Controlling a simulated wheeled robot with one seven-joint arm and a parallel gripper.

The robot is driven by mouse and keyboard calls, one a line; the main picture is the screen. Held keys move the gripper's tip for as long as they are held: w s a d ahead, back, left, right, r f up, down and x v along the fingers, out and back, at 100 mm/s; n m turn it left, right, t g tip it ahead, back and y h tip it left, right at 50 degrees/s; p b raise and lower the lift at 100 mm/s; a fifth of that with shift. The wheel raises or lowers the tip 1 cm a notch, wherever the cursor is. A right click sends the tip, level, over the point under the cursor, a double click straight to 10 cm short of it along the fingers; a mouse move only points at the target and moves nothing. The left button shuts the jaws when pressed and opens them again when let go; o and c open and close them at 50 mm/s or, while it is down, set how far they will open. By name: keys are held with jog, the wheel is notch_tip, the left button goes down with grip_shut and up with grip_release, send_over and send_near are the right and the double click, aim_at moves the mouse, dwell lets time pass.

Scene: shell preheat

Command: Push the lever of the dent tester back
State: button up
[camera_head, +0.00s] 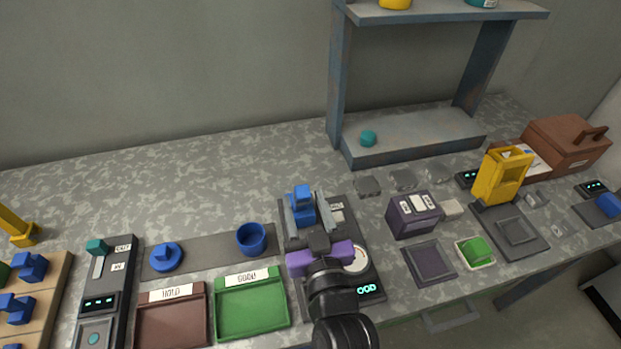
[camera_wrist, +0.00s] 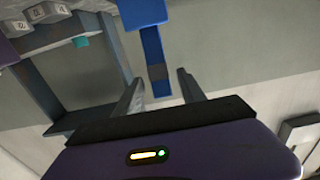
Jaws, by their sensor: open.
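The dent tester (camera_head: 343,232) is a dark grey unit at the middle of the bench, with a white dial (camera_head: 356,259) and a lit display (camera_head: 369,290). Its blue lever (camera_head: 302,207) stands at its back left, and it also shows in the wrist view (camera_wrist: 149,45). My gripper (camera_head: 308,217) is open over the tester, with one grey finger on each side of the blue lever in the picture. In the wrist view the blue bar lies between my fingertips (camera_wrist: 158,82); I cannot tell whether they touch it. My arm and purple gripper body hide part of the tester.
A green tray (camera_head: 284,310) and a brown tray (camera_head: 203,322) lie left of the tester. A blue cup (camera_head: 252,238) stands behind the green tray. A dark purple box (camera_head: 413,218) stands close on the right.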

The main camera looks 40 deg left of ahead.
jog(key=shift+p+x, duration=0.6)
jog(key=shift+x, duration=2.5)
grip_shut()
